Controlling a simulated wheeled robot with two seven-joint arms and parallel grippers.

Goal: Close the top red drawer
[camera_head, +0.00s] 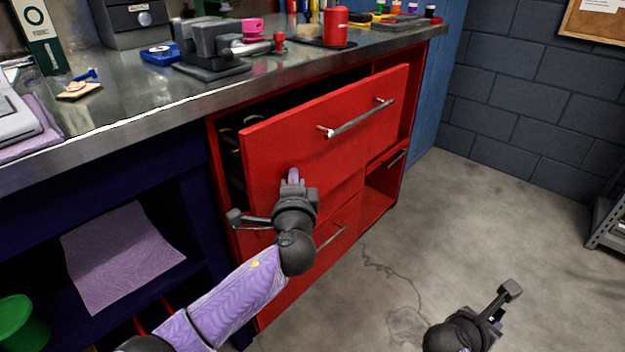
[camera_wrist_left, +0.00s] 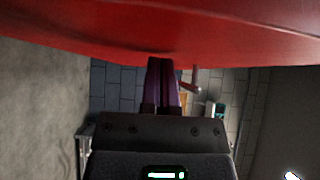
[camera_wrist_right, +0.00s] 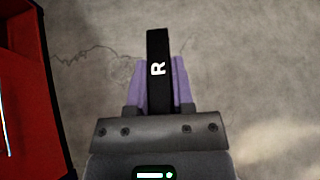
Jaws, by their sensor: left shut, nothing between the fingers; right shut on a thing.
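The top red drawer (camera_head: 330,130) is pulled out from the red cabinet below the bench, with a metal bar handle (camera_head: 357,120) across its front. My left gripper (camera_head: 293,176) is shut and empty at the lower left part of the drawer front. Its purple fingertips are at or very near the red panel; I cannot tell if they touch. The panel also fills the top of the left wrist view (camera_wrist_left: 160,30). My right gripper (camera_wrist_right: 158,80) is shut on a black bar marked R (camera_wrist_right: 158,50). It hangs over the floor at the lower right, apart from the drawer.
The metal bench top (camera_head: 120,110) carries a vise (camera_head: 210,45), a red can (camera_head: 335,25) and other small items. Below the drawer are a lower red drawer (camera_head: 335,225) and an open red compartment (camera_head: 380,195). Bare concrete floor (camera_head: 490,210) lies right of the cabinet. A metal shelf (camera_head: 607,225) stands far right.

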